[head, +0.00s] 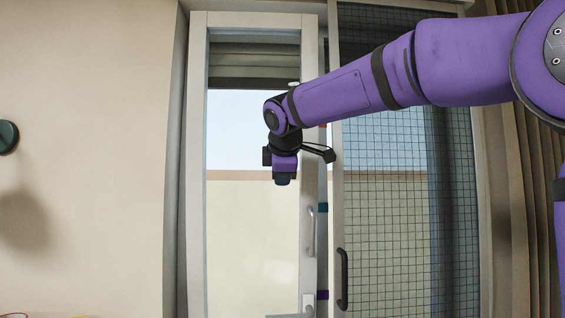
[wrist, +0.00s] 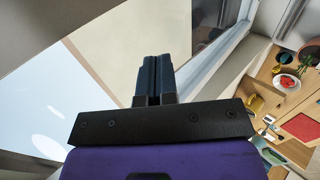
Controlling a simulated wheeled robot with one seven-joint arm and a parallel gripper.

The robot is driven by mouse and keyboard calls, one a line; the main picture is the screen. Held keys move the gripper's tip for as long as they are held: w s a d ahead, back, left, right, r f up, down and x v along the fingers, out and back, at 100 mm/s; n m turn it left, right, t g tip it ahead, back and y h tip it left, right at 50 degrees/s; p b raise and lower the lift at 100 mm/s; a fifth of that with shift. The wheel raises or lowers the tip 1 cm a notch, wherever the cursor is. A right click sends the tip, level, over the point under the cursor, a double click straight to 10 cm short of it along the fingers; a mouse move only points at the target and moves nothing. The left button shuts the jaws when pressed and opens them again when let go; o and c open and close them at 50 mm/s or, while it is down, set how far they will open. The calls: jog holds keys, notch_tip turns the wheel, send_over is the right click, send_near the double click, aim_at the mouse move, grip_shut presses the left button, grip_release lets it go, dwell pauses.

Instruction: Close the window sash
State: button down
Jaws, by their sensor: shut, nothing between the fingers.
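The window sash is a tall white frame (head: 196,150) around clear glass, left of centre in the head view. A pale handle (head: 310,230) is on its right stile. A narrow strip with teal and purple marks shows between this stile and the screen frame to the right; how far the sash stands open I cannot tell. My gripper (head: 284,181) points down in front of the glass, left of the handle and above it. In the wrist view, its dark fingers (wrist: 154,82) are together and empty, with a pale frame bar (wrist: 222,62) just right of them. Contact is not clear.
A mesh screen (head: 385,220) with a black handle (head: 343,280) stands right of the sash. A curtain (head: 541,180) hangs at the far right. In the wrist view, a wooden counter (wrist: 262,77) holds a bowl of red items (wrist: 287,82) and a red board (wrist: 300,127).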

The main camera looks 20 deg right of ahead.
jog(key=shift+w+d+r, duration=0.1)
jog(key=shift+w+d, duration=0.1)
jog(key=shift+w, duration=0.4)
jog(key=shift+w+d+r, duration=0.1)
jog(key=shift+w+d, duration=0.15)
jog(key=shift+w, duration=0.3)
jog(key=shift+w+d+r, duration=0.1)
jog(key=shift+w+d, duration=0.1)
jog(key=shift+w, duration=0.4)
